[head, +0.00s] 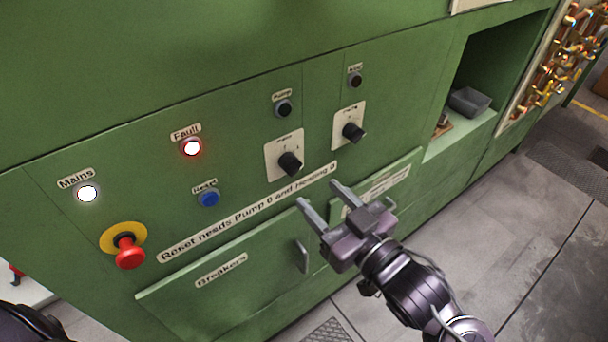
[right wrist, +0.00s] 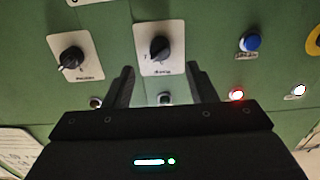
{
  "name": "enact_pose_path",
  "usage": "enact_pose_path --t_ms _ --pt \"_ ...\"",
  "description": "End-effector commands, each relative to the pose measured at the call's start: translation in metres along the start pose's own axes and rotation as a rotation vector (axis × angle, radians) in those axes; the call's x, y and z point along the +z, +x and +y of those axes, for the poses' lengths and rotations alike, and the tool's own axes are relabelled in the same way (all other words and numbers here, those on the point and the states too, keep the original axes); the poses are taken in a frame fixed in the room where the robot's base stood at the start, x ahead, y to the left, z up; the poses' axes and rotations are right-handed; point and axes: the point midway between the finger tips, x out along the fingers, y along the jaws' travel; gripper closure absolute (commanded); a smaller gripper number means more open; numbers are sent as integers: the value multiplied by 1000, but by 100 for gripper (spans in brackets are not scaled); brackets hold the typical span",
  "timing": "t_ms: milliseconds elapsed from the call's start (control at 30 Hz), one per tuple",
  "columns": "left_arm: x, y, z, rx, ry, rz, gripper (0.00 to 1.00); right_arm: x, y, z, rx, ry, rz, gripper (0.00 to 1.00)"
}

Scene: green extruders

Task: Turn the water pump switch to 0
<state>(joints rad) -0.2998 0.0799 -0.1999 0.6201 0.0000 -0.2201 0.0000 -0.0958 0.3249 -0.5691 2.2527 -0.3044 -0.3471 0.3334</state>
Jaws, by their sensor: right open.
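The water pump switch (head: 290,163) is a black rotary knob on a cream plate in the green panel, below the lamp labelled Pump. In the right wrist view it (right wrist: 160,48) shows just beyond and between my fingertips, and the picture is upside down. I cannot read the position it points to. My right gripper (head: 319,194) is open and empty, in front of the panel and below and right of the switch in the head view, apart from it. It also shows in the right wrist view (right wrist: 158,75). My left gripper is not in view.
A second knob (head: 353,131) sits to the right. The Fault lamp (head: 191,148) glows red and the Mains lamp (head: 88,194) white. A blue Reset button (head: 209,198) and a red emergency stop (head: 130,254) are to the left. The Breakers door handle (head: 302,257) sticks out below.

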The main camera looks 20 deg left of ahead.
Motion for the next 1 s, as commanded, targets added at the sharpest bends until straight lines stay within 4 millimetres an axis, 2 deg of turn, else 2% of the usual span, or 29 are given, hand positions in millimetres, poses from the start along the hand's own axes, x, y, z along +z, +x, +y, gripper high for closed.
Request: enact_pose_path --t_ms 133,500,667,900,1000 --pt "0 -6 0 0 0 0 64 -7 12 -2 -5 1 8 49" --pt "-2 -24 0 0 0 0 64 -6 68 -2 -4 -1 8 49" --pt "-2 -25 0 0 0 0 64 -4 76 -2 -3 -1 6 49" --pt "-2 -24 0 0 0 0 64 -4 76 -2 -3 -2 6 49" --pt "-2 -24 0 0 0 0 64 -4 76 -2 -3 -2 6 62"
